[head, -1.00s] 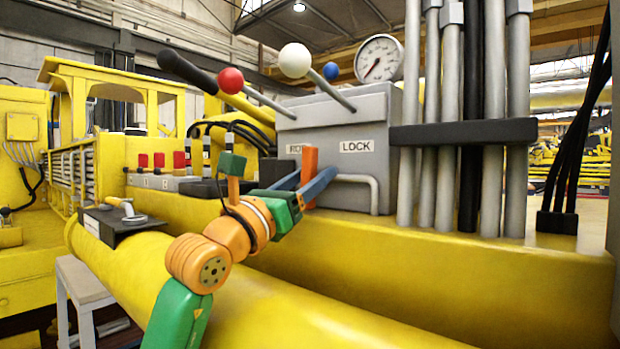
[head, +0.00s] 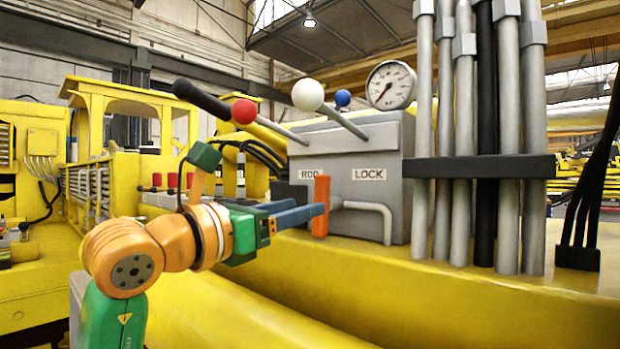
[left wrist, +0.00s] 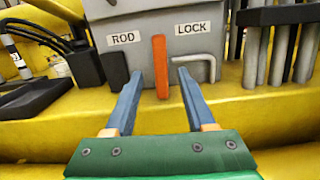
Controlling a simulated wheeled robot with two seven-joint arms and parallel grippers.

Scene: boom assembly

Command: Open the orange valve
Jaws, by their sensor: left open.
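The orange valve handle (head: 321,206) stands upright on the front of the grey control box (head: 362,150), between the ROD and LOCK labels. In the left wrist view the orange handle (left wrist: 161,66) is vertical, just beyond and between my two blue fingertips. My left gripper (head: 318,211) is open and points at the handle from the left; the left wrist view shows a clear gap between its fingers (left wrist: 157,82). In the head view the fingertips overlap the handle's edge, and I cannot tell whether they touch it. My right gripper is not in view.
A grey bent bar (head: 370,208) sticks out right of the handle, and a black block (left wrist: 87,68) sits to its left. Levers with red (head: 244,111) and white (head: 308,95) knobs rise above. Vertical pipes (head: 507,150) stand on the right.

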